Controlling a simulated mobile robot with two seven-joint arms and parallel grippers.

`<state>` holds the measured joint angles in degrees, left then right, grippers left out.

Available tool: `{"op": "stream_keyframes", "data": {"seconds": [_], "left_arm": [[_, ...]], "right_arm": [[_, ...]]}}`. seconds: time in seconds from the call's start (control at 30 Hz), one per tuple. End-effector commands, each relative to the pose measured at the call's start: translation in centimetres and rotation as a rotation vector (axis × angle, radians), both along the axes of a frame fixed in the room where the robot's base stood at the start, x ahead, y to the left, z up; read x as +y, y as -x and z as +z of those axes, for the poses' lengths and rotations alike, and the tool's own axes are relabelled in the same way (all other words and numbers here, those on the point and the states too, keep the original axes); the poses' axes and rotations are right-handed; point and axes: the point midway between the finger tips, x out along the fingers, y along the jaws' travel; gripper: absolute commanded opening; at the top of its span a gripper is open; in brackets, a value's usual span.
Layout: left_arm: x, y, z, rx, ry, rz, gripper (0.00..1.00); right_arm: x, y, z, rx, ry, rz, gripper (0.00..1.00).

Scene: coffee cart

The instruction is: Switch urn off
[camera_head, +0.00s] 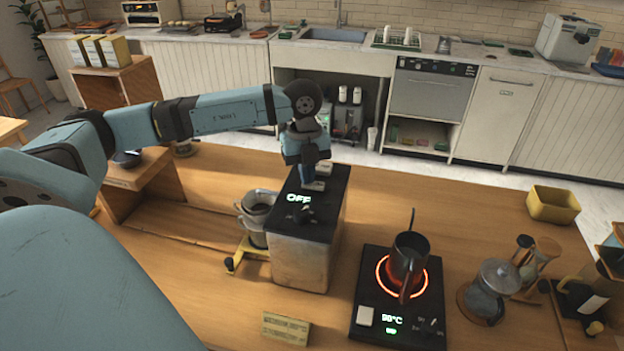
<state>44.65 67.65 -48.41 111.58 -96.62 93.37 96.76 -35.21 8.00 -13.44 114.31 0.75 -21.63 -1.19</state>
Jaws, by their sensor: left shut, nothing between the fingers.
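The urn (304,252) is a boxy metal unit with a black top, standing on the wooden counter. Its top display (299,198) reads "OFF" in lit letters. A dark knob (304,214) sits near the front of the top. My left gripper (314,185) comes down from above over the back part of the urn's top, fingers shut and empty. A pale block-like part (325,168) shows beside the fingers. I cannot tell whether the fingertips touch the top. My right gripper is not in view.
A hot plate (367,289) with a glowing ring and lit display holds a dark pot (409,258) to the right. A glass press (489,290) and a yellow bin (553,204) are further right. A small sign (285,328) lies in front.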

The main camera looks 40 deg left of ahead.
Motion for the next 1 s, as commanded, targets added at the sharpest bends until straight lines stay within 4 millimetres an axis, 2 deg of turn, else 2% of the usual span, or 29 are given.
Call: {"op": "stream_keyframes", "data": {"seconds": [0.27, 1.0], "left_arm": [[0.0, 0.0, 0.8, 0.000, 0.000, 0.000, 0.00], [0.0, 0.0, 6.7, 0.000, 0.000, 0.000, 0.00]], "right_arm": [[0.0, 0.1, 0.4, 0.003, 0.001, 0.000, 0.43], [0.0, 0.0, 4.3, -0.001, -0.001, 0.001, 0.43]]}}
